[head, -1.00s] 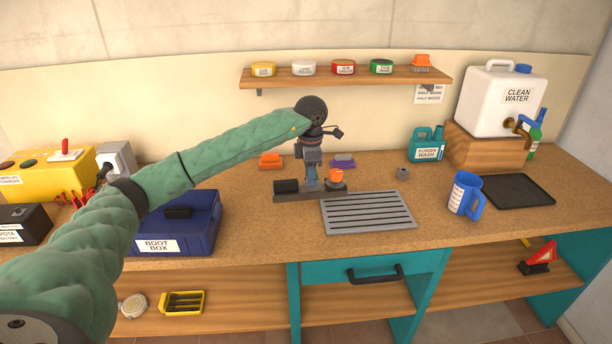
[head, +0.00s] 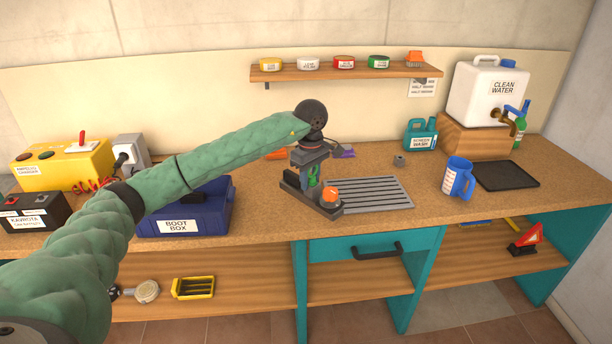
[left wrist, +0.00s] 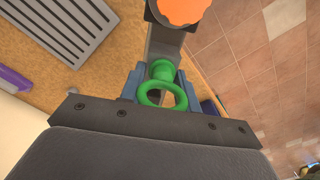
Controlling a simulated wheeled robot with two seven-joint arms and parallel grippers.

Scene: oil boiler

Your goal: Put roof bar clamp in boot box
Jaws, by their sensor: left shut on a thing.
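The roof bar clamp is a dark grey bar (head: 298,191) with an orange knob (head: 330,194) on one end and a green ring-shaped piece near its middle. In the left wrist view the orange knob (left wrist: 184,8) is at the top and the green ring (left wrist: 162,92) lies between my blue fingers. My left gripper (head: 311,178) is shut on the clamp by this green piece, beside the grey slotted tray; the clearance beneath the bar is hard to judge. The dark blue boot box (head: 212,218) stands left on the bench, its top partly hidden by my arm. My right gripper is out of view.
The slotted grey tray (head: 375,194) lies right of the clamp. A blue jug (head: 459,179) and black tray (head: 506,176) are farther right. A yellow charger (head: 62,166) and dark battery (head: 32,212) stand left of the box. A shelf (head: 345,74) hangs behind.

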